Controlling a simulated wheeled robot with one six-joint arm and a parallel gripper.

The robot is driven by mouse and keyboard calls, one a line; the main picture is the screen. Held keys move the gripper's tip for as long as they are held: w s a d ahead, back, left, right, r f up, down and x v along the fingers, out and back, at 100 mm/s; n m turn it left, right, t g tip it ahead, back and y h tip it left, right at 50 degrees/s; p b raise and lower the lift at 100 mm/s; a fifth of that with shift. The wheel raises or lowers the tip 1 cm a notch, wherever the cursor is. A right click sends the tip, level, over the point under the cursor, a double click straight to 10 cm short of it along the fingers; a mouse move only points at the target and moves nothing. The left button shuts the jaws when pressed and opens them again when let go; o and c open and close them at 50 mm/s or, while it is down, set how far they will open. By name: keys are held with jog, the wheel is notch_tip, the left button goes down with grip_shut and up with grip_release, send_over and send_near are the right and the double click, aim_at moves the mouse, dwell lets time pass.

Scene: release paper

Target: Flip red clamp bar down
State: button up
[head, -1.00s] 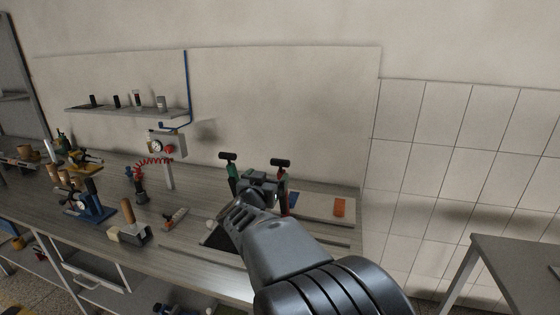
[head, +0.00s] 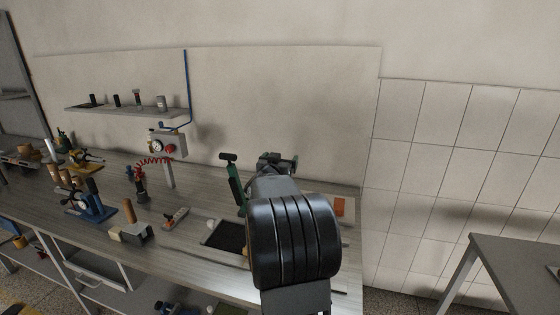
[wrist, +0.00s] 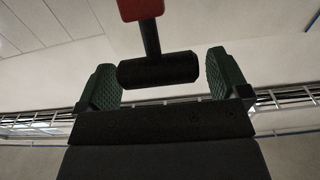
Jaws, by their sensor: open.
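In the wrist view, the red clamp bar (wrist: 140,9) enters from the top, with a dark stem and a black cross handle (wrist: 158,70). My gripper (wrist: 162,61) is open, with green ridged fingers on either side of the handle. The handle lies crosswise between them; its left end is close to the left finger, and I cannot tell whether they touch. A small gap shows at its right end. In the head view, my gripper (head: 279,160) and arm hide the red clamp bar.
A green clamp bar (head: 236,184) with a black handle stands upright just left of my gripper. A dark square plate (head: 222,236) lies below it on the bench (head: 185,258). An orange block (head: 340,206) is to the right. The wall is behind.

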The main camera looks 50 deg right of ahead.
jog(key=c, duration=1.3)
